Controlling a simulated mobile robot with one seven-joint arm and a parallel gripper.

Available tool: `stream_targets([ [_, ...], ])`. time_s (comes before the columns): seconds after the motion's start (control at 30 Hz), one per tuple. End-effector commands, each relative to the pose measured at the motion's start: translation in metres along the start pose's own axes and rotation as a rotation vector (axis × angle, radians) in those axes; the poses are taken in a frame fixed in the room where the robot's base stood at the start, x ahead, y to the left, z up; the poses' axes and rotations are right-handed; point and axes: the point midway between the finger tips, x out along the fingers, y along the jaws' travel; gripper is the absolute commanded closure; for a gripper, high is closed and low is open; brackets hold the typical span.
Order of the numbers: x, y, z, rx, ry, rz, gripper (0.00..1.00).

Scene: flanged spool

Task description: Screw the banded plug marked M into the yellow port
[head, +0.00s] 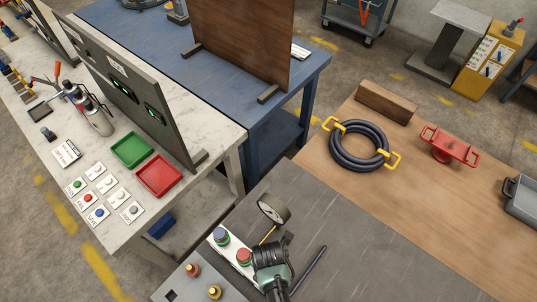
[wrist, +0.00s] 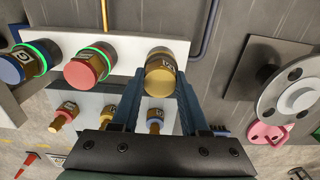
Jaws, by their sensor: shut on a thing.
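My gripper (wrist: 160,84) is shut on a brass-yellow banded plug (wrist: 160,70), seen nearly end-on in the wrist view. Its dark mark is partly turned away, and I cannot read it surely. The plug is at the right end of a white port panel (wrist: 118,50); the yellow port is hidden behind it, so I cannot tell how deep it sits. A blue plug (wrist: 18,64) and a red plug (wrist: 82,70) stand in the panel's other ports, each with a green ring. In the head view my gripper (head: 268,252) is beside the panel's right end.
A gauge (head: 273,207) rises behind the panel. A grey flanged disc (wrist: 290,88) is at right in the wrist view. The grey bench top (head: 330,205) is mostly clear.

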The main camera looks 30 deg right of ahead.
Motion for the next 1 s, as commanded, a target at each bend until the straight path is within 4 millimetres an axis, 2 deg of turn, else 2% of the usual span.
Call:
stream_targets([
  [0.17,-0.0005,0.0005,0.0001,0.074,0.000,0.001,1.00],
  [0.8,0.0012,-0.0005,-0.0001,0.941,0.000,0.000,1.00],
  [1.0,0.0014,-0.0007,-0.0001,1.051,0.000,0.000,1.00],
])
